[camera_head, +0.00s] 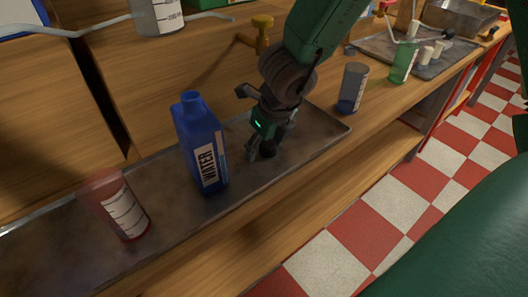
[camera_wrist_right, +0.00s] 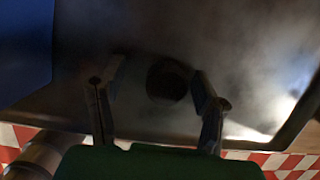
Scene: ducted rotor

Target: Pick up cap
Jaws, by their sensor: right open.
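A small dark round cap (camera_head: 267,150) lies on the metal tray (camera_head: 330,128), just right of the blue WATER bottle (camera_head: 200,143). My right gripper (camera_head: 265,143) is open and reaches down over the tray at the cap. In the right wrist view the cap (camera_wrist_right: 168,80) shows as a dark disc between the two spread fingers (camera_wrist_right: 160,85). It looks nearer the right finger; whether they touch is too dark to tell. The bottle stands upright with an uncapped-looking neck. My left gripper is not in view.
A red translucent beaker (camera_head: 122,208) stands on the tray left of the bottle. A blue-bottomed beaker (camera_head: 352,88) stands on the wooden bench beyond the tray's right end. A yellow valve (camera_head: 262,32) rises behind my right gripper. The bench's front edge drops to a checkered floor (camera_head: 400,215).

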